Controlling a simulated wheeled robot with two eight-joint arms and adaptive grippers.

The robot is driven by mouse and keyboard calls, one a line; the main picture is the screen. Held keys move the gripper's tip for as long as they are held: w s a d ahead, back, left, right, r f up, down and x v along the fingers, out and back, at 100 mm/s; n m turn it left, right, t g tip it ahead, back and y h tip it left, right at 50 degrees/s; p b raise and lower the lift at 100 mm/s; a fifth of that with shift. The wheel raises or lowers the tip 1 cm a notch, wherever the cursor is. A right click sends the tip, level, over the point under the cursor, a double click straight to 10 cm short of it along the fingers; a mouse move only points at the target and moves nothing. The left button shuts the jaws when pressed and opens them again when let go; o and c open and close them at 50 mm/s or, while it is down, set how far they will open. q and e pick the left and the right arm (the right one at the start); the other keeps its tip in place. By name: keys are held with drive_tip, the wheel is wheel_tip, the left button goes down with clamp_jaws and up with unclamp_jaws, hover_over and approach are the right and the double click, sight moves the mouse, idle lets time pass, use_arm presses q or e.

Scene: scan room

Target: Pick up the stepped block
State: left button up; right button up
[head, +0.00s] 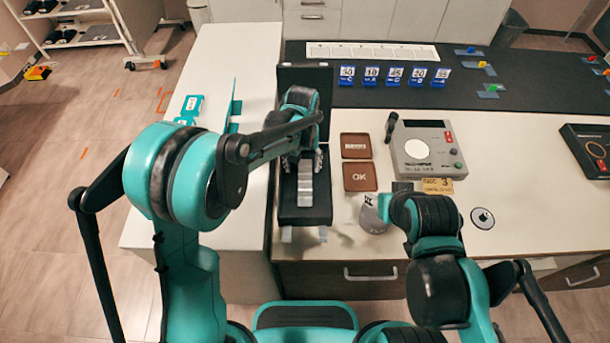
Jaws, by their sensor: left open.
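The stepped block (305,186) is a light grey metal piece with steps across its length. It lies lengthwise in the black open case (288,213) on the counter. My left gripper (304,160) is above the far end of the block, pointing down, with its fingers apart on either side of it. I cannot tell whether the fingers touch the block. The left wrist hides part of the case behind it. My right arm (430,235) is bent over the counter's front right of the case, and its fingers are hidden.
Two brown trays (361,177), one reading OK, lie right of the case. A grey cylinder (372,214) stands beside my right arm. A grey instrument (428,147) is farther right. Blue numbered cards (395,76) stand at the back. A teal upright piece (235,108) is at left.

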sight(305, 176)
use_arm(q)
drive_tip(key=f, duration=0.2)
drive_tip(key=f+b, duration=0.2)
drive_tip(key=f, duration=0.1)
drive_tip(key=shift+w+d+f, duration=0.2)
drive_tip(key=shift+d+f, duration=0.15)
drive_tip(key=shift+r, duration=0.1)
drive_tip(key=shift+c, duration=0.4)
clamp_jaws()
